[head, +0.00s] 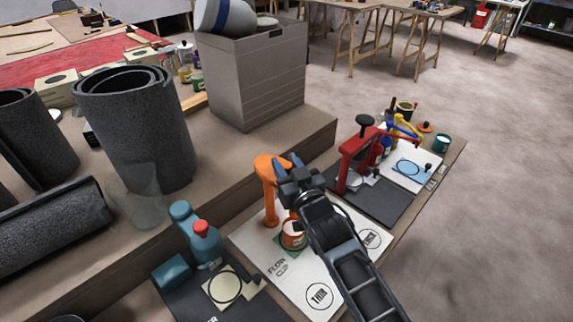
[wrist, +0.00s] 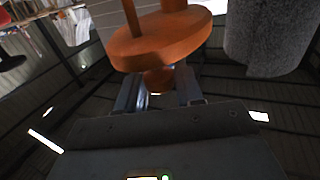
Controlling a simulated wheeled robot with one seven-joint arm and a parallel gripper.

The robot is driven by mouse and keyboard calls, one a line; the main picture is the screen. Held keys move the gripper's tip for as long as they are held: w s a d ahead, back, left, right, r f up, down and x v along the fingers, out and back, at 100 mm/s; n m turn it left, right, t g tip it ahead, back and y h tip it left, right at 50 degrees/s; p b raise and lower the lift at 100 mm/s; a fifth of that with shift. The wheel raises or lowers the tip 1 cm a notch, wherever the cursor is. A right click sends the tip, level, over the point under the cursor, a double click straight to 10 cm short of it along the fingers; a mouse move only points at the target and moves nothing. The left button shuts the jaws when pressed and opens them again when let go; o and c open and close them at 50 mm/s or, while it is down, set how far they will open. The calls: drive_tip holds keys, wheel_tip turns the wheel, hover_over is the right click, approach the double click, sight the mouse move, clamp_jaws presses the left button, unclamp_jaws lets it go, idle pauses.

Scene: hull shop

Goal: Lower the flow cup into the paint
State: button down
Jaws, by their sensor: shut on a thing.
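An orange stand (head: 268,185) rises from a white board (head: 262,258) lettered "FLOW CUP". Its arm reaches right, over an orange-and-white paint pot (head: 293,236) on a green square. My gripper (head: 289,165) is at the end of this arm, above the pot. In the wrist view, my gripper (wrist: 158,92) is shut on a small orange-brown knob (wrist: 158,78) at a broad orange disc (wrist: 160,42), with a rod on the disc's other side. I cannot make out the flow cup separately; my gripper and arm hide part of that area.
Right of the board stands a red stand (head: 352,160) with a black knob. A tall grey bin (head: 255,80) and grey rolls (head: 135,130) stand behind.

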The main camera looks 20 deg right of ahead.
drive_tip(key=shift+f, duration=0.1)
wheel_tip(320, 180, down, 11)
drive_tip(key=b, duration=1.1)
drive_tip(key=shift+f, duration=0.15)
drive_tip(key=c, duration=1)
unclamp_jaws()
drive_tip(key=shift+f, duration=0.1)
drive_tip(key=shift+o, duration=0.5)
drive_tip(key=shift+r, duration=0.2)
drive_tip(key=s, duration=0.7)
drive_tip(key=shift+s+p, duration=0.3)
drive_tip(key=shift+s, duration=0.1)
drive_tip(key=shift+f, duration=0.1)
